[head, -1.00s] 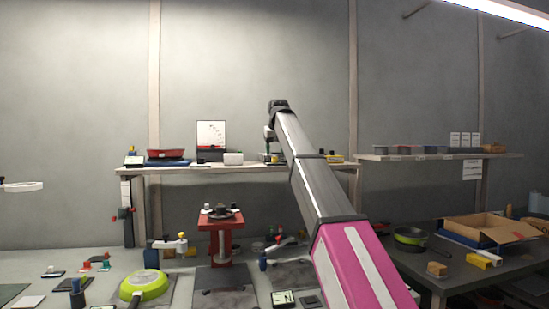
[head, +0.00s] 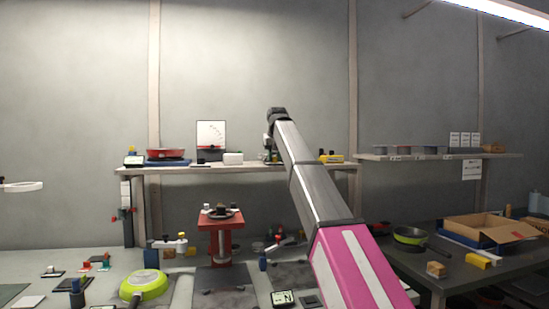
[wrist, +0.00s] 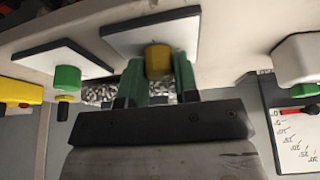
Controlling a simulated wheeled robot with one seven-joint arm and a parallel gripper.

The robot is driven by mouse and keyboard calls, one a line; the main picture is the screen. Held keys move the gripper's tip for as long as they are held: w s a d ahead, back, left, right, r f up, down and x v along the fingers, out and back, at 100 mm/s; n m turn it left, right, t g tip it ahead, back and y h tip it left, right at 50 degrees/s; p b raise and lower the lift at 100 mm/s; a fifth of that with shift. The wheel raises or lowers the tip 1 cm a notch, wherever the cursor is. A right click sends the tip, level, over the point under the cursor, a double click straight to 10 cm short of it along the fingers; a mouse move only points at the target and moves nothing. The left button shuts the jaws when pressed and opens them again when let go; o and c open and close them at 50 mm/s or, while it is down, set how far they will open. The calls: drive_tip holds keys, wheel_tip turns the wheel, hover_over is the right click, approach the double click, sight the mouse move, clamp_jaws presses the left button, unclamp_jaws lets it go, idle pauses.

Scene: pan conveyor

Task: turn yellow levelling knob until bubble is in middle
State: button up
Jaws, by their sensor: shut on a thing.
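The yellow knob (wrist: 158,62) sticks out from a white plate with a dark edge (wrist: 150,36) in the wrist view. My gripper (wrist: 158,78) is shut on the knob, with one green finger on each side of it. In the head view my gripper is mostly hidden by my arm at the wall shelf (head: 215,170). I cannot make out a level bubble in either view.
In the wrist view a green knob (wrist: 67,78) on another white plate is to the left. A yellow thing (wrist: 20,90) lies farther left. A white block (wrist: 298,58) and a dial board (wrist: 298,135) are at the right.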

drive_tip(key=shift+m+h, duration=0.6)
drive_tip(key=shift+m, duration=0.8)
drive_tip(key=o, duration=0.9)
drive_tip(key=shift+r, duration=0.1)
drive_tip(key=v, duration=1)
drive_tip(key=shift+s+r, duration=0.15)
drive_tip(key=shift+r, duration=0.15)
